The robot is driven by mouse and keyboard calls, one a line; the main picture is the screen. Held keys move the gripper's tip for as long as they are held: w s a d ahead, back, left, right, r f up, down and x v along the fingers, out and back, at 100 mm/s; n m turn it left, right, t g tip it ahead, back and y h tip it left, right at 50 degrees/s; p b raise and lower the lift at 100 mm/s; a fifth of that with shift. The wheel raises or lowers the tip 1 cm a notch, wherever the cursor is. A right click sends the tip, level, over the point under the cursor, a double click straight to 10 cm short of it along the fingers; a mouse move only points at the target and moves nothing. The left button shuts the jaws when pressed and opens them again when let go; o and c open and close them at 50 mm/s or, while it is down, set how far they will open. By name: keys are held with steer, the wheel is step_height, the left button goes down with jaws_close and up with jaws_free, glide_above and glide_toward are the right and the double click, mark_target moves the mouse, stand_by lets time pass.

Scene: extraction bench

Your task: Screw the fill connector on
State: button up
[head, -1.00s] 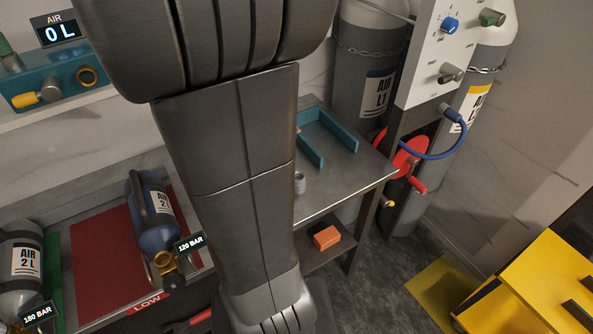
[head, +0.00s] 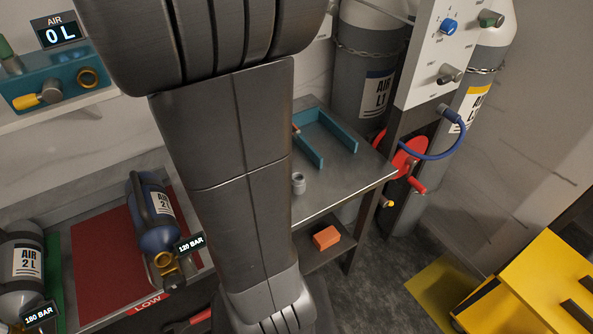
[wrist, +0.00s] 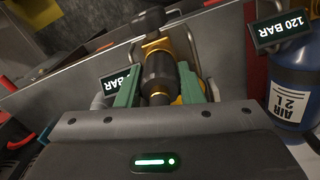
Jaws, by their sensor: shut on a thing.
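In the wrist view, my gripper (wrist: 158,92) has green fingers shut on a dark cylindrical fitting with a brass-coloured collar (wrist: 160,70), which looks like the fill connector. Brass parts and a dark stub show just beyond it. I cannot tell whether it is threaded onto anything. The blue AIR 2 L bottle (head: 157,222) lies on the red LOW area with its brass valve (head: 163,260) toward the front and a 120 BAR tag. The blue bottle also shows at the right of the wrist view (wrist: 296,90). My arm hides my gripper in the head view.
A grey AIR 2 L bottle (head: 22,262), tagged 180 BAR, lies at far left. A metal table (head: 345,178) holds a teal bracket (head: 325,140) and a small grey cup (head: 298,183). A blue hose (head: 440,152) hangs by the panel. A yellow cabinet (head: 535,285) stands at right.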

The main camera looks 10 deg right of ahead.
steer(key=o, duration=1.3)
steer(key=shift+c, duration=0.2)
steer(key=shift+r, duration=0.1)
step_height(320, 180, up, 14)
steer(key=p, duration=0.1)
steer(key=shift+f+p, duration=0.2)
steer(key=shift+p, duration=0.15)
step_height(320, 180, down, 14)
steer(key=shift+f+b, duration=0.15)
steer(key=shift+b, duration=0.8)
steer(key=shift+r+n, duration=0.2)
steer(key=shift+n, duration=1.2)
